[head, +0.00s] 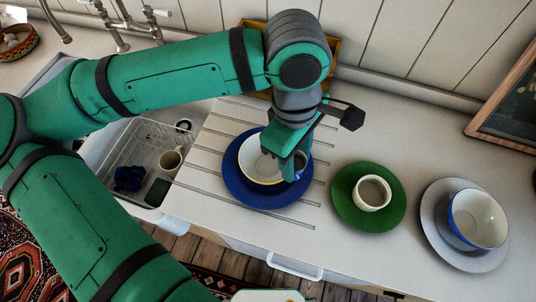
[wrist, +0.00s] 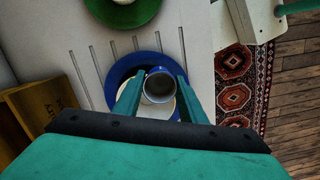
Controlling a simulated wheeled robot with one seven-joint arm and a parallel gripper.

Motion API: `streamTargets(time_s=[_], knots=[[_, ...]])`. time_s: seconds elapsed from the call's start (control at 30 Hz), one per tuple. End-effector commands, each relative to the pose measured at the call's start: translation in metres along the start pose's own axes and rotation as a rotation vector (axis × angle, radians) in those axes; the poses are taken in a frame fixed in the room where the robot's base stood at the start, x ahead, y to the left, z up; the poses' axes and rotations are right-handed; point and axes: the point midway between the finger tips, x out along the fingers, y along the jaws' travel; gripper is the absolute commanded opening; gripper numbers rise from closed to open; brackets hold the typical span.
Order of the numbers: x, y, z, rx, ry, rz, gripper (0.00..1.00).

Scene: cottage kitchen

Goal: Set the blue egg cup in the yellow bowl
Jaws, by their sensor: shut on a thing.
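The blue egg cup (wrist: 159,86) is between the two fingers of my gripper (wrist: 155,92) in the wrist view, its grey inside facing the camera. The yellow bowl (head: 257,168), pale inside with a yellowish rim, sits on a dark blue plate (head: 246,191) on the ribbed drainboard. In the head view my gripper (head: 296,164) points down over the right part of the bowl, and its fingers hide most of the cup. The bowl's pale inside also shows below the cup in the wrist view. I cannot tell whether the cup touches the bowl.
A green plate (head: 344,211) with a white cup (head: 372,192) stands to the right. Beyond it is a grey plate (head: 440,240) with a blue-and-white bowl (head: 480,217). A sink rack with a mug (head: 171,160) lies left. A wooden crate (wrist: 37,105) stands behind the drainboard.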

Motion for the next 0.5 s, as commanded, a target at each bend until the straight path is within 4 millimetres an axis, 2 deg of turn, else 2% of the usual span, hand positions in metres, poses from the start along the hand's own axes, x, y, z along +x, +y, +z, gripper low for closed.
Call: streamTargets(time_s=[0.2,0.33,0.5], knots=[[0.018,0.010,-0.047,-0.004,-0.004,-0.002,0.14],[0.038,0.015,-0.065,-0.001,-0.004,-0.002,0.14],[0.054,0.018,-0.083,-0.003,-0.001,0.000,0.14]])
